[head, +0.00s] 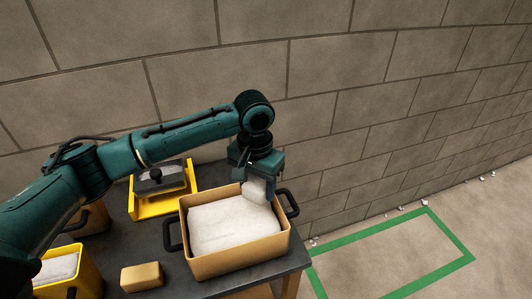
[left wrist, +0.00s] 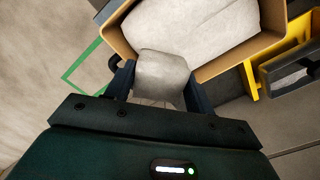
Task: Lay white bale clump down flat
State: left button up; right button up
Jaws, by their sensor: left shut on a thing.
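A white bale clump (head: 255,190) is between the fingers of my left gripper (head: 256,186), which is shut on it. The left wrist view shows the clump (left wrist: 161,72) between the two dark fingers of the gripper (left wrist: 160,85). The gripper points down over the right back part of a tan bin (head: 240,262) with black handles. White material (head: 230,228) fills much of the bin. I cannot tell whether the held clump touches the white material or the bin wall. My right gripper is in neither view.
The bin stands on a dark table (head: 185,279). A yellow tray (head: 154,207) with a grey block is behind it at the left. A yellow bin (head: 86,281) and a tan block (head: 141,277) are at the front left. A brick wall is behind.

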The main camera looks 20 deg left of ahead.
pick_arm(q)
jog(key=shift+w+r, duration=0.1)
jog(key=shift+w, duration=0.35)
jog(key=shift+d, duration=0.1)
jog(key=shift+s, duration=0.25)
send_over(259, 212)
jog(key=shift+f, duration=3.1)
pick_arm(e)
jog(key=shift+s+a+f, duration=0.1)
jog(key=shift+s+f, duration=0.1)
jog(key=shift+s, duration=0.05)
pick_arm(q)
jog(key=shift+s+f, duration=0.1)
jog(key=shift+f, duration=0.3)
jog(key=shift+f, duration=0.2)
jog(key=o, duration=1)
